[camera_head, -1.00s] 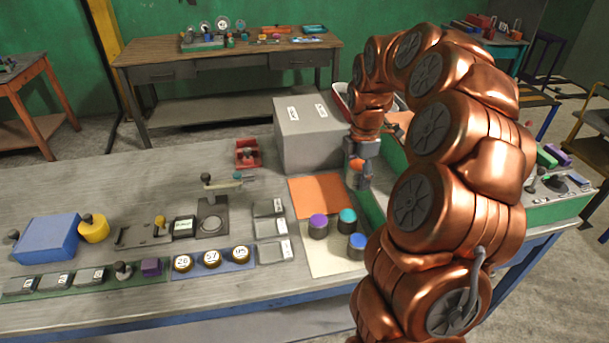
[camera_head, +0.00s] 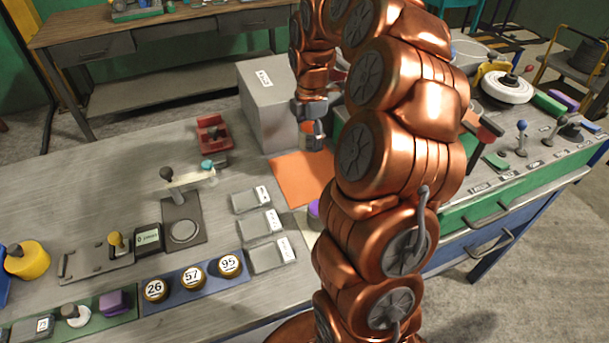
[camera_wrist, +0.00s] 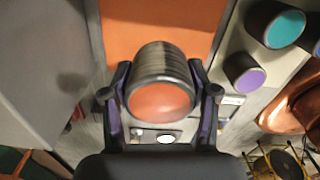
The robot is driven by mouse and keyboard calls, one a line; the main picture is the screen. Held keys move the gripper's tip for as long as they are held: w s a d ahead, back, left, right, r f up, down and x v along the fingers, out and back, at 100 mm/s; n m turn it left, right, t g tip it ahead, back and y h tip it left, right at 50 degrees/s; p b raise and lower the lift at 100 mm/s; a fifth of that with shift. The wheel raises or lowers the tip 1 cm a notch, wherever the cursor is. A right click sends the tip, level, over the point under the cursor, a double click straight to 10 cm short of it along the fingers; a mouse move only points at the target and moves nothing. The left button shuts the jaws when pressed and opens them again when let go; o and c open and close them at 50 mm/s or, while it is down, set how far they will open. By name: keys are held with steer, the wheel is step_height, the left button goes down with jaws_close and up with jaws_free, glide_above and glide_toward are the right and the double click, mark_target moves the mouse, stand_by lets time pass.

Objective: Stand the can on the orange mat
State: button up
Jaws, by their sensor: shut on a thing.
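The can (camera_wrist: 160,97) has a ribbed dark grey side and an orange-red end face that points toward the wrist camera. My gripper (camera_wrist: 160,78) is shut on it, with one finger on each side. The orange mat (camera_wrist: 152,22) lies beyond the can in the wrist view. In the head view my gripper (camera_head: 315,138) hangs over the back right part of the orange mat (camera_head: 297,182). My arm hides the mat's right side there. I cannot tell the gap between can and mat.
A grey box (camera_head: 266,105) stands close behind the mat. Cans with a teal end (camera_wrist: 285,29) and a purple end (camera_wrist: 249,80) stand beside the mat. A red tray (camera_head: 213,134) and a lever device (camera_head: 185,205) lie left of it.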

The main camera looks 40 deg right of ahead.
mark_target(309, 173)
steer(key=shift+f+p, duration=1.4)
steer(key=shift+f, duration=3.7)
steer(key=shift+f, duration=0.2)
steer(key=o, duration=1.4)
step_height(309, 173, up, 12)
steer(key=b, duration=0.3)
steer(key=shift+r, duration=0.25)
